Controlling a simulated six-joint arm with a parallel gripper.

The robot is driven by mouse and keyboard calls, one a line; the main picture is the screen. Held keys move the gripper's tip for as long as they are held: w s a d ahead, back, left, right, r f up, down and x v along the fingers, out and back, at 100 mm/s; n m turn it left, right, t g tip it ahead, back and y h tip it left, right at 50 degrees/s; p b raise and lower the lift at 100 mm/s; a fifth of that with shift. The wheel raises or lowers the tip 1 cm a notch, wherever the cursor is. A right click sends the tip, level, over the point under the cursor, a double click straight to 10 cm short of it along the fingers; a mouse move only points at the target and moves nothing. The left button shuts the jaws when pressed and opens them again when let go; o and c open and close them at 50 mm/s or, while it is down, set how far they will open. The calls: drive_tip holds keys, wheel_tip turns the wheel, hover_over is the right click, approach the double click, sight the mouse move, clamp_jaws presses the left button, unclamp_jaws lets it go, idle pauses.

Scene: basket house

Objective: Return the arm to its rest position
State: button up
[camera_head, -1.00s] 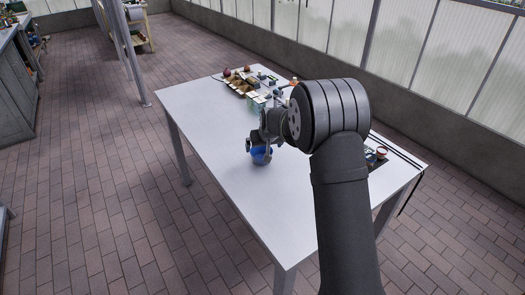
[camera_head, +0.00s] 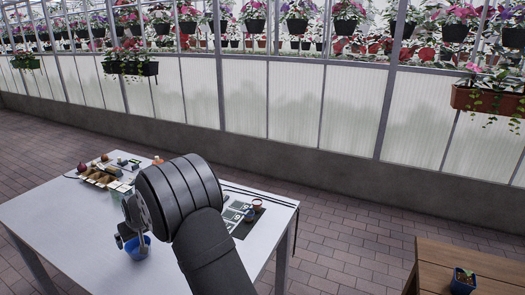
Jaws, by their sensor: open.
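My arm reaches over a white table (camera_head: 62,222) from the lower middle of the head view. My gripper (camera_head: 124,238) is low over the table, just left of the big dark joint of my arm. It is open, and its far side is partly hidden by the arm. A blue pot (camera_head: 138,250) stands on the table at or just beneath the fingers. I cannot tell whether the fingers touch it.
A sectioned tray (camera_head: 98,179) with small items stands at the table's far left. A dark mat with numbered cards (camera_head: 236,214) and a small cup (camera_head: 257,203) lie right of my arm. A wooden table (camera_head: 430,262) holds a potted plant (camera_head: 463,279). Flowers hang behind.

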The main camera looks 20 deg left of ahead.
drive_tip(key=x, duration=0.9)
drive_tip(key=shift+a+f, duration=0.2)
drive_tip(key=shift+f, duration=0.1)
drive_tip(key=shift+w+a, duration=0.1)
drive_tip(key=shift+a, duration=0.05)
drive_tip(key=shift+r, duration=1.5)
